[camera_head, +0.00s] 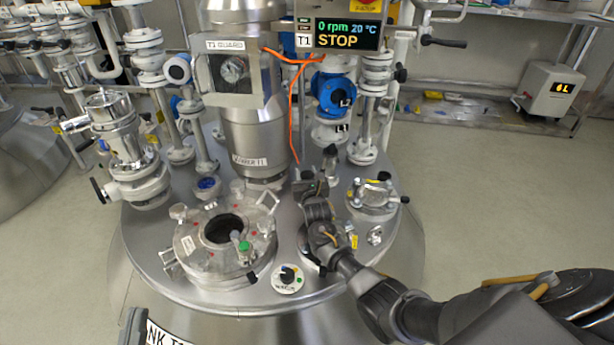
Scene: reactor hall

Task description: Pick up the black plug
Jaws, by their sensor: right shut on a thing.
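My right gripper (313,180) reaches in from the lower right over the reactor lid and points away from me. It is shut on a small dark thing between its fingers, which I take for the black plug; the fingers mostly hide it and its outline is unclear. An orange cable (292,115) hangs from the T1 guard and display area, and its lower end comes down close to the gripper's fingers. I cannot tell whether the cable joins the held thing. My left gripper cannot be made out in this view.
The T1 guard box (232,72) and blue valve (336,93) stand behind the gripper.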

